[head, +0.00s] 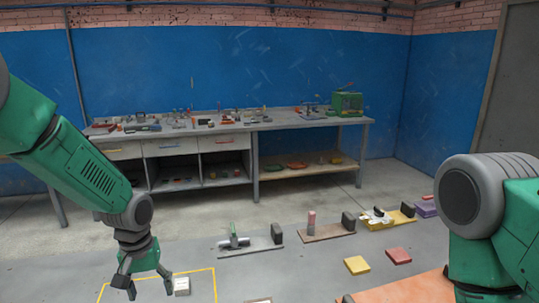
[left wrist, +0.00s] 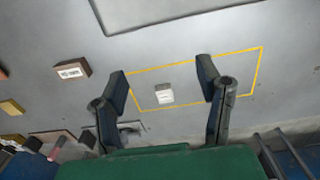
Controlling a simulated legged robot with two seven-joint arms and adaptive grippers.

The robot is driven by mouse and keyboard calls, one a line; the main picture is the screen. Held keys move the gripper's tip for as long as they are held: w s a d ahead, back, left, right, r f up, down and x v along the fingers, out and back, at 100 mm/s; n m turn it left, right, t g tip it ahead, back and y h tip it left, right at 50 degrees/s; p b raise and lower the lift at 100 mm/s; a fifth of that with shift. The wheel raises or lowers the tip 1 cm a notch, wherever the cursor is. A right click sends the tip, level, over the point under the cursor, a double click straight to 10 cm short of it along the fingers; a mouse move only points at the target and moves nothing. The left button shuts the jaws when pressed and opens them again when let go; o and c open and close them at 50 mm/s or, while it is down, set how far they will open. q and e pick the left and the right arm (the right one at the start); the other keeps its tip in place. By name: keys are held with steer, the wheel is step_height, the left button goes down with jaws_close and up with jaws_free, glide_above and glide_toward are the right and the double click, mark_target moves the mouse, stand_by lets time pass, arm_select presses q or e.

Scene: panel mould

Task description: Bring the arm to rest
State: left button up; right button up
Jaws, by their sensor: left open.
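My left gripper (head: 150,287) hangs from the left arm, fingers pointing down and spread apart with nothing between them. In the left wrist view its two fingers (left wrist: 161,80) frame a small pale block (left wrist: 165,95) with a printed label, which lies inside a yellow outlined rectangle (left wrist: 258,72) on the grey surface.
Boards with upright pieces (head: 250,246) stand beyond, with yellow (head: 357,265) and red (head: 398,256) blocks nearer. A brown labelled block (left wrist: 72,70) lies outside the outline. A long workbench (head: 230,127) with tools stands at the back wall. Grey floor between is clear.

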arm_select(q)
steer(key=shift+m+h, duration=0.4)
steer(key=shift+m, duration=0.2)
steer(key=s+f, duration=0.5)
steer(key=s, duration=0.1)
steer(key=s+f, duration=0.5)
steer(key=s, duration=0.1)
steer(key=s+f, duration=0.5)
steer(key=s, duration=0.1)
steer(key=shift+d+f, duration=0.1)
steer(key=shift+f, duration=0.2)
steer(key=s+a+f, duration=0.2)
steer(key=s+a, duration=0.1)
steer(key=s, duration=1.3)
step_height(320, 180, down, 11)
steer(key=w+d+m+y+b, duration=0.1)
steer(key=w+m+b, duration=0.1)
steer(key=b, duration=1)
steer(key=shift+d+t, duration=0.2)
steer(key=shift+t, duration=0.1)
arm_select(e)
step_height(320, 180, down, 12)
steer(key=shift+w, duration=0.2)
